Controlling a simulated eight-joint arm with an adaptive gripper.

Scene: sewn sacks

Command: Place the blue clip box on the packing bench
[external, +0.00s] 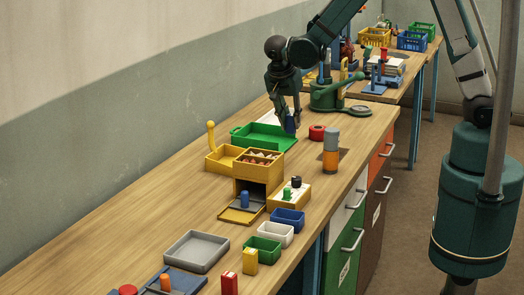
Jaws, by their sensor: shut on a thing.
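My gripper (289,122) points down above the far half of the long wooden bench (130,232), by the right end of the green tray (263,138). It is shut on a small blue thing (290,125), which looks like the blue clip box. The fingers hide part of it, and its height above the bench is hard to tell. A second wooden bench (397,86) stands farther back. No label shows which bench is the packing bench.
A yellow box with a compartment tray (258,158), a red ring (317,132) and an orange-grey bottle (331,150) stand near my gripper. A green stand (327,97) is just behind. Small bins and a grey tray (196,251) lie nearer. The bench's left side is clear.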

